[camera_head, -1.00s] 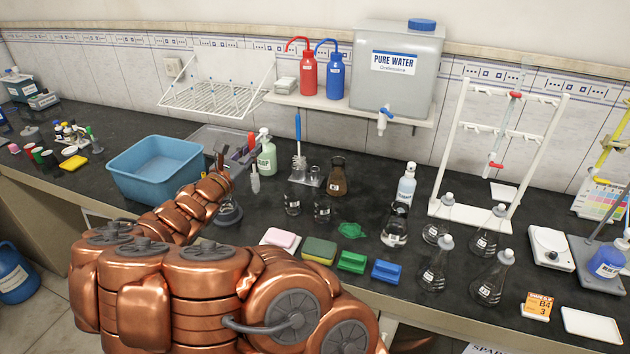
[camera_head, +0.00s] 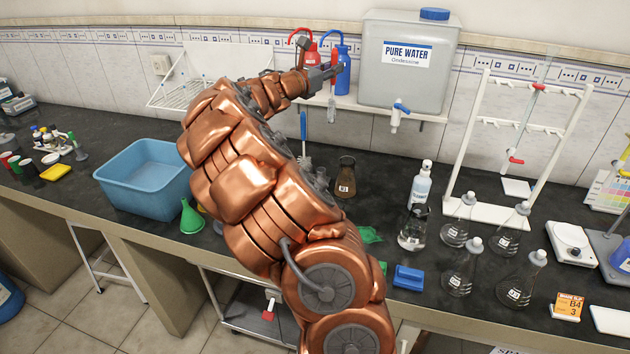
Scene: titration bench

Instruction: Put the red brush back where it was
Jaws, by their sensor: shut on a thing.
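My gripper (camera_head: 328,73) is raised in front of the wall, near the red and blue wash bottles. It is shut on the red brush (camera_head: 332,105), which hangs upright with its red handle up and its pale bristle end down, clear of the bench.
The water tank (camera_head: 408,70) and its tap (camera_head: 399,116) are right of my gripper. A brown flask (camera_head: 346,177) stands near the blue brush. The wire drying rack (camera_head: 172,95) is left; the blue basin (camera_head: 148,178) is lower left. Several flasks and a burette stand (camera_head: 487,213) are right.

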